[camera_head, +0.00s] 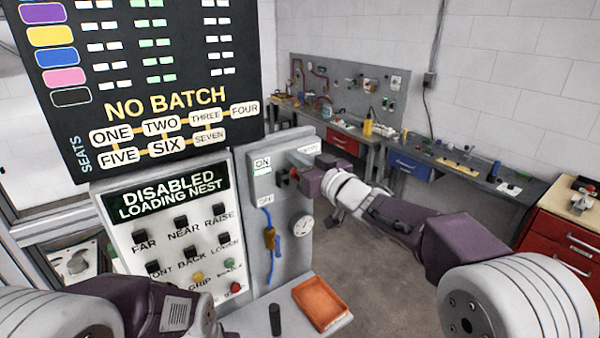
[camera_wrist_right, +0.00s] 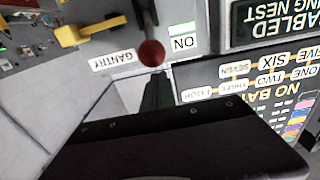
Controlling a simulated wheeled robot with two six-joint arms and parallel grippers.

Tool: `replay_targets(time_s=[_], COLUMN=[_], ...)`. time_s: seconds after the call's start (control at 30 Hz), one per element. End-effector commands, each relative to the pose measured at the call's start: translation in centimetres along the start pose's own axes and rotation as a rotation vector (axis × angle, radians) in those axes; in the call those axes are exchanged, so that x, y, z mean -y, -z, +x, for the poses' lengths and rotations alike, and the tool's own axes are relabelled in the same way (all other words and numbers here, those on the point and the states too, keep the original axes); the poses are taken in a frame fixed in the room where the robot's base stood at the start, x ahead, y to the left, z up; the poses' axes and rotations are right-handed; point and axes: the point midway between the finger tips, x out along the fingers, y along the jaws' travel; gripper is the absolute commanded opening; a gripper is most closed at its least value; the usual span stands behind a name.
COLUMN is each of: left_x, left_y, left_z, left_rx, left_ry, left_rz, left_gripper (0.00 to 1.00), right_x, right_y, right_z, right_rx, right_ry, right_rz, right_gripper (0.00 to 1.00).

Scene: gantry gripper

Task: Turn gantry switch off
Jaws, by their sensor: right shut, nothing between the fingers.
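The gantry switch is a grey box (camera_head: 262,184) on the side of the control cabinet, with an ON label (camera_head: 262,163) at its top and an OFF label (camera_head: 265,200) at its bottom. Its red knob (camera_wrist_right: 151,53) on a dark stem lies beside the ON label (camera_wrist_right: 183,43) in the right wrist view. My right gripper (camera_head: 297,178) is shut and empty, close to the knob; its dark fingers (camera_wrist_right: 157,92) appear just below the knob in the wrist view. I cannot tell whether they touch. My left arm shows at lower left, its fingers hidden.
The button panel (camera_head: 165,240) reads DISABLED LOADING NEST, under a dark NO BATCH board (camera_head: 175,80). A gauge (camera_head: 303,226), blue cable (camera_head: 277,245) and orange tray (camera_head: 322,304) sit near the switch. Workbenches (camera_head: 440,165) stand behind; open floor lies right of the cabinet.

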Motion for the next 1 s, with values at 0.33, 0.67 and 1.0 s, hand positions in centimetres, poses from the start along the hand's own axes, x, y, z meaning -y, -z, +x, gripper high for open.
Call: replay_targets(time_s=[0.33,0.67,1.0], left_x=[0.0,0.1,0.1], left_y=[-0.2,-0.4,-0.6], left_z=[1.8,3.7,5.7], left_rx=[0.0,0.0,0.0], left_ry=[0.0,0.0,0.0], left_rz=[0.0,0.0,0.0], left_gripper=[0.5,0.5,0.5], right_x=[0.0,0.0,0.0], right_y=[-2.0,-4.6,-6.9], right_z=[0.0,0.0,0.0], right_rx=[0.0,0.004,0.003], right_ry=[0.0,0.0,0.0], right_rz=[0.0,0.001,0.0], right_gripper=[0.0,0.0,0.0])
